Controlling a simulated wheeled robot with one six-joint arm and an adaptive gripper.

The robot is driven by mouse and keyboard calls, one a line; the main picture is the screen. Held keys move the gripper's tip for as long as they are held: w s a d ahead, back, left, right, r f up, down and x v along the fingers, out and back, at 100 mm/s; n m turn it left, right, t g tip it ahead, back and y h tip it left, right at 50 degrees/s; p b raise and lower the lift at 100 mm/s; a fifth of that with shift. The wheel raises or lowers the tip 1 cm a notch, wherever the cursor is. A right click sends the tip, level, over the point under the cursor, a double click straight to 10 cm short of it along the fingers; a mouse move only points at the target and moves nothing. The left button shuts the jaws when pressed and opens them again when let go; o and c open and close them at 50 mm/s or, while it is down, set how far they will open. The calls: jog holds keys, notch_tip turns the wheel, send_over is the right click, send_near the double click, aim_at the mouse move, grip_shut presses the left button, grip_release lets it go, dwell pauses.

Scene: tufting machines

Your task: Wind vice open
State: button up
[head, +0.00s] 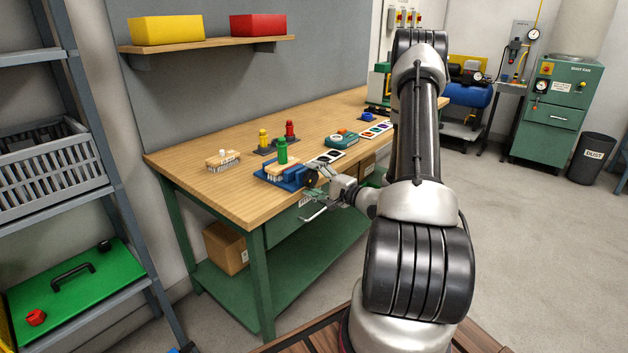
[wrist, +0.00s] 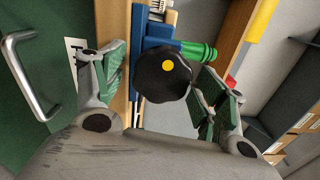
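The blue vice (head: 283,177) sits at the front edge of the wooden bench. A pale wooden block with bristles (head: 283,166) and a green peg (head: 282,150) show at its jaws; how firmly they are held I cannot tell. The vice's round black knob (head: 311,178) faces out over the edge. My gripper (wrist: 163,85) is open, one green-padded finger on each side of the knob, with small gaps seeming to remain.
The bench (head: 215,190) has a drawer handle (head: 313,213) just below the vice. A grey shelf rack (head: 120,190) stands at the left.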

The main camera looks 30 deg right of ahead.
jog(key=v, duration=1.2)
dwell(0.4)
